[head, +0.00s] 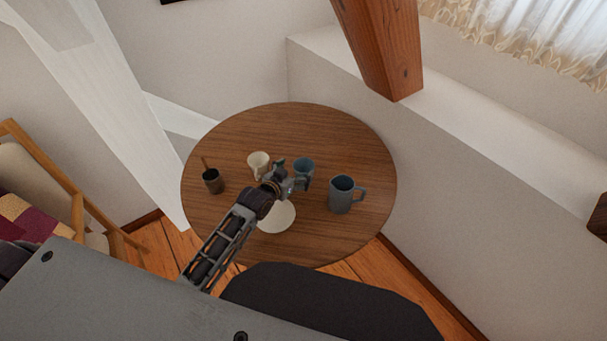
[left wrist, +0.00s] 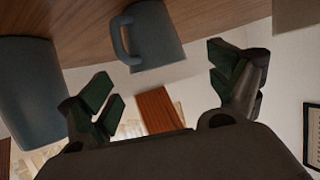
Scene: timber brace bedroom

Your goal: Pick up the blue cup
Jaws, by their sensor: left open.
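The blue cup (head: 304,166) stands upright on the round wooden table, right of the table's middle. My left gripper (head: 291,177) overlaps its lower left edge in the head view. In the left wrist view the blue cup (left wrist: 156,38) shows ahead, its handle on the left side. There my left gripper (left wrist: 158,74) has its two green-padded fingers spread wide, with nothing between them. The cup appears beyond the fingertips, lined up roughly with the gap. I cannot tell the exact distance. My right gripper is in neither view.
The table (head: 350,135) also holds a larger grey-blue mug (head: 341,196) to the right, which shows in the left wrist view (left wrist: 28,90), a cream cup (head: 258,161), a dark cup (head: 212,182) with a stick, and a white plate (head: 277,218). A timber brace (head: 385,50) stands behind.

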